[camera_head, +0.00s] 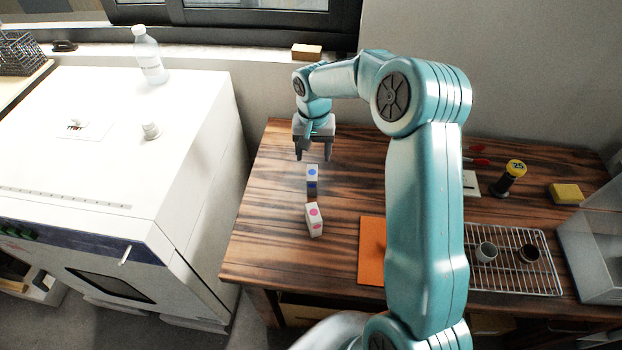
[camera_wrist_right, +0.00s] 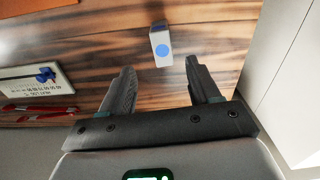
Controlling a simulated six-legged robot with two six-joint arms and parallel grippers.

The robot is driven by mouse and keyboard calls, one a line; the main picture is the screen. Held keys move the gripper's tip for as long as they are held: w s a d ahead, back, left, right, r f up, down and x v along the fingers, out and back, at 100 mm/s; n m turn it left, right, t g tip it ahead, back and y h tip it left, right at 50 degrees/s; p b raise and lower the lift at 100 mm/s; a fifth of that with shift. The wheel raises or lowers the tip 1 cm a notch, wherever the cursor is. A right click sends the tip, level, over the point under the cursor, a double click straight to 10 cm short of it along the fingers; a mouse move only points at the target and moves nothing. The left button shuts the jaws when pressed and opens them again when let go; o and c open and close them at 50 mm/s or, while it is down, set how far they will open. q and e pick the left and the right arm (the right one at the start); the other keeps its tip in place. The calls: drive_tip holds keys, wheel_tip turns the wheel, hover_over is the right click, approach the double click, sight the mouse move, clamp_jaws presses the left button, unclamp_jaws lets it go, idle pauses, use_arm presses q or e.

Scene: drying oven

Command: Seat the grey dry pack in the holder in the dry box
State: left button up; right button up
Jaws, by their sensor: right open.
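My right gripper (camera_head: 312,154) is open and empty over the back left of the wooden table. In the right wrist view its fingers (camera_wrist_right: 160,72) point towards a white box with a blue dot (camera_wrist_right: 161,47), apart from it. A clear-walled box (camera_head: 598,262), perhaps the dry box, stands at the right edge of the head view, cut off; I cannot make out a holder in it. A grey cup-like piece (camera_head: 487,252) and a dark one (camera_head: 529,253) stand on a wire rack; I cannot tell whether either is the grey dry pack. My left gripper is not in view.
The blue-dot box (camera_head: 312,180) and a pink-dot box (camera_head: 314,219) stand on the table (camera_head: 262,235). An orange mat (camera_head: 371,250), the wire rack (camera_head: 500,283), a yellow-topped dark cylinder (camera_head: 509,180) and a yellow block (camera_head: 566,193) lie rightward. A white oven (camera_head: 185,130) stands left.

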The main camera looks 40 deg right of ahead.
sight(312, 172)
wheel_tip(312, 172, down, 4)
drive_tip(key=shift+w+d+r, duration=0.1)
drive_tip(key=shift+r, duration=0.15)
drive_tip(key=shift+w+f, duration=0.1)
drive_tip(key=shift+f, duration=0.25)
wheel_tip(312, 172, down, 5)
drive_tip(key=shift+w+f+p, duration=0.15)
drive_tip(key=shift+f+p, duration=0.05)
drive_tip(key=shift+p, duration=0.6)
drive_tip(key=shift+s+r, duration=0.15)
drive_tip(key=shift+s, duration=0.05)
drive_tip(key=shift+w, duration=0.1)
drive_tip(key=c, duration=1.1)
